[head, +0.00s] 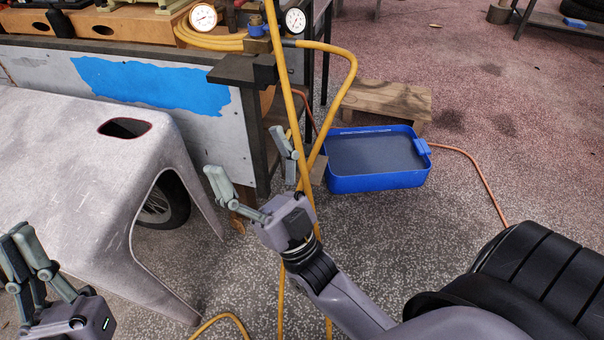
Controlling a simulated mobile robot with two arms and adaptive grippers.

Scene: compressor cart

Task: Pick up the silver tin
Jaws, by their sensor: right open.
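I cannot make out a silver tin anywhere in the head view. My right gripper (250,164) is open, with its fingers spread and nothing between them. It is in front of the cart's lower corner, and yellow hose passes close beside it. My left gripper (27,245) is at the lower left, partly cut off by the frame edge, beside the grey stool. Its fingers look close together, and I cannot tell whether they are shut.
A grey plastic stool (75,170) fills the left. The cart (215,135) carries gauges (203,17) and yellow hose (345,80). Speckled floor (440,220) is open around the tray.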

